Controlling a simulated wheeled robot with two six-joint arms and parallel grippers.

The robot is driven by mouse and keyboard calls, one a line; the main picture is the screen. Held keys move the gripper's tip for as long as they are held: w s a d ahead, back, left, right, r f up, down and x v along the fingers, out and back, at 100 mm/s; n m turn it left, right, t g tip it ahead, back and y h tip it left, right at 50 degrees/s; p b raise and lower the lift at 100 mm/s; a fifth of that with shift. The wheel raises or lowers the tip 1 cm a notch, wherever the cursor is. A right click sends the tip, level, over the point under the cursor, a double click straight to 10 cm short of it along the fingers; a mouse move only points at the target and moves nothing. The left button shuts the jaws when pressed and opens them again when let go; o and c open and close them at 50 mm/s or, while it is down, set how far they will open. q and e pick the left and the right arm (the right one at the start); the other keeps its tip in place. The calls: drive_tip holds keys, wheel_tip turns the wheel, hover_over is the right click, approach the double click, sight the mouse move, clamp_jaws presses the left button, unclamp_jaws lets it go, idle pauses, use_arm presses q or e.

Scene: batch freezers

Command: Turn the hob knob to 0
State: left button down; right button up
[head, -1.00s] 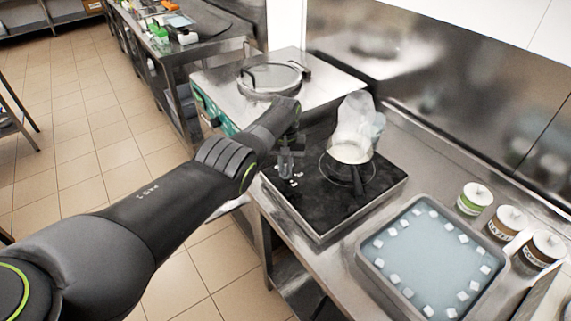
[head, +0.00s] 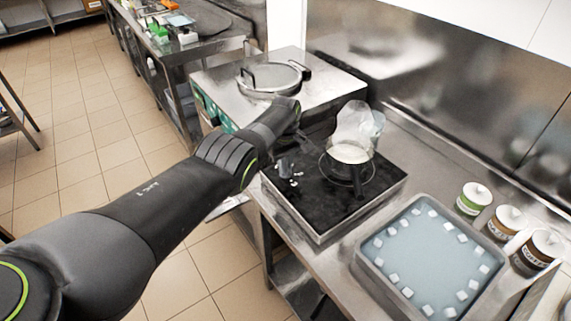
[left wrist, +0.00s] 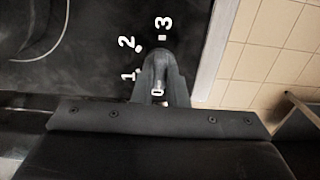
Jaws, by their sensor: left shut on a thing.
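The black hob (head: 325,205) lies on the steel counter. Its small grey knob (head: 284,170) is near the left edge, with white marks around it. My left arm reaches over from the left, and my left gripper (head: 287,160) is at the knob. In the left wrist view my left gripper (left wrist: 160,70) is shut on the knob (left wrist: 158,87), which is mostly hidden between the fingers. The white figures 1, 2 and 3 show beside and beyond the fingers. The 0 and the knob's pointer cannot be made out clearly. My right gripper is not in view.
A steaming pan (head: 350,153) stands on the hob's ring, just right of the knob. A tray (head: 372,268) with small white cubes around its edge and several labelled jars (head: 474,198) are at the right. A steel appliance (head: 325,88) with a round lid stands behind.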

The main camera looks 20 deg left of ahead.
use_arm(q)
drive_tip(key=shift+r, duration=0.1)
idle(0.4)
drive_tip(key=c, duration=1.4)
unclamp_jaws()
drive_tip(key=shift+c, duration=0.2)
wheel_tip(320, 180, up, 7)
drive_tip(key=p, duration=0.3)
drive_tip(key=shift+f, duration=0.2)
wheel_tip(320, 180, up, 11)
drive_tip(key=b, duration=0.2)
drive_tip(key=shift+f, duration=0.15)
